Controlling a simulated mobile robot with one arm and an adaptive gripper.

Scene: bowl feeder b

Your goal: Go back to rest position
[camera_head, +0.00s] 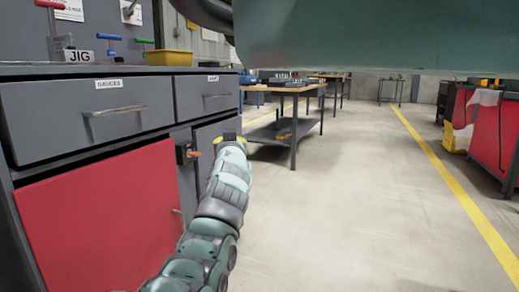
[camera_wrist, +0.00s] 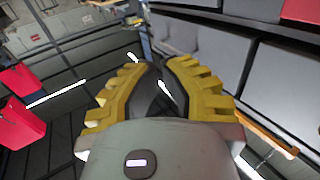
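My gripper (camera_head: 230,139) is at the end of my arm in the head view, in front of the grey cabinet's right end, below the worktop. It looks small there, with yellow parts showing. In the wrist view my gripper (camera_wrist: 157,65) shows two yellow ridged fingers with dark inner sides. The fingers come close together at the tips and look shut. I see nothing held between them.
The grey cabinet (camera_head: 56,112) with drawers and a red door (camera_head: 108,222) stands close on the left. A small clamp-like fitting (camera_head: 187,153) is beside my gripper. A workbench (camera_head: 292,88) stands beyond. Floor (camera_head: 350,200) to the right is clear. A red cabinet (camera_head: 497,133) is far right.

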